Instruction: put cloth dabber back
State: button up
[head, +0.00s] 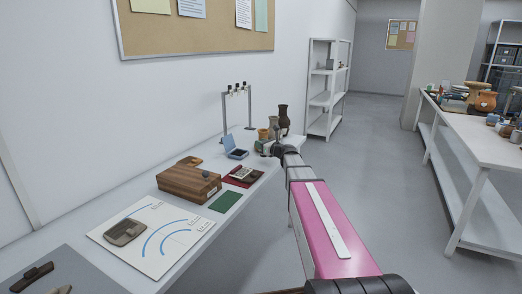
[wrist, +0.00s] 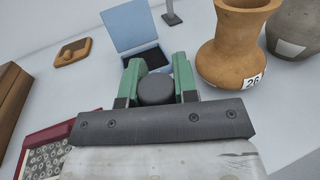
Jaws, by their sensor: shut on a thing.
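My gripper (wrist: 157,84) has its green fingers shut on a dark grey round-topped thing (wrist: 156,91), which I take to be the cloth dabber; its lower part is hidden. In the wrist view it is just in front of an open blue box (wrist: 128,30) with a dark pad inside. I cannot tell whether it touches the box. The blue box also shows in the head view (head: 236,153), on the white table by the wall. My gripper (head: 269,149) is small there, right of the box, and the held thing cannot be made out.
An orange-brown pot marked 26 (wrist: 232,45) stands close right of my gripper, with a grey pot (wrist: 295,28) beyond. A maroon tray (wrist: 62,131) is at lower left. A wooden block (head: 188,184), a green mat (head: 225,201) and a white chart board (head: 150,238) lie along the table.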

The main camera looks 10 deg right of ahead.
jog(key=shift+f, duration=1.35)
jog(key=shift+f, duration=0.15)
jog(key=o, duration=0.9)
jog(key=shift+s+d, duration=0.15)
jog(key=shift+s, duration=0.1)
jog(key=v, duration=1.1)
jog(key=shift+s+d, duration=0.1)
jog(key=shift+s, duration=0.05)
